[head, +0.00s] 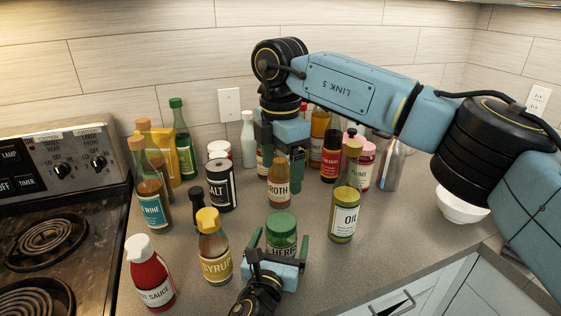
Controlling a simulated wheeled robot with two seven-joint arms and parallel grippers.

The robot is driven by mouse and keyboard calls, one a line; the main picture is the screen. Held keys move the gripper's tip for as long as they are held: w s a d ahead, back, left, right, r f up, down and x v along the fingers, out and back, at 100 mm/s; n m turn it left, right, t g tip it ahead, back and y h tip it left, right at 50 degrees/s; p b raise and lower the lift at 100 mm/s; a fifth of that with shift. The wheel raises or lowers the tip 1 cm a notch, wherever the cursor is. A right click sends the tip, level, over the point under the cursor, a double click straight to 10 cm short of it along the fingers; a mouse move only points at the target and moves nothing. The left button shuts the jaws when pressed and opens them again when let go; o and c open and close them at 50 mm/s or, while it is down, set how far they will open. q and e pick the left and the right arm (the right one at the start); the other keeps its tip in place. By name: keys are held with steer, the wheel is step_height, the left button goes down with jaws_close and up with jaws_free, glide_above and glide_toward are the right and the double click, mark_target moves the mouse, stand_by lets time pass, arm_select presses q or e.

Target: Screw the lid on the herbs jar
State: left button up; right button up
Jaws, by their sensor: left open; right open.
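The herbs jar (282,241) stands upright on the counter at the front middle, its label partly hidden by my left gripper. A green lid (281,219) shows at the top of the jar; I cannot tell whether it is screwed tight. My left gripper (277,240) is open, low in front of the jar, with a finger near each side; contact is unclear. My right gripper (281,172) is open and points down behind the jar, in front of the back bottles. It overlaps the broth bottle (279,193) in the picture.
The oil jar (344,216) stands to the right, the syrup bottle (215,258) and red sauce bottle (151,276) to the left. The salt jar (221,187) and several bottles crowd behind. A white bowl (461,207) sits at far right, the coil stove (45,240) at left.

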arm_select(q)
steer(key=v, duration=1.1)
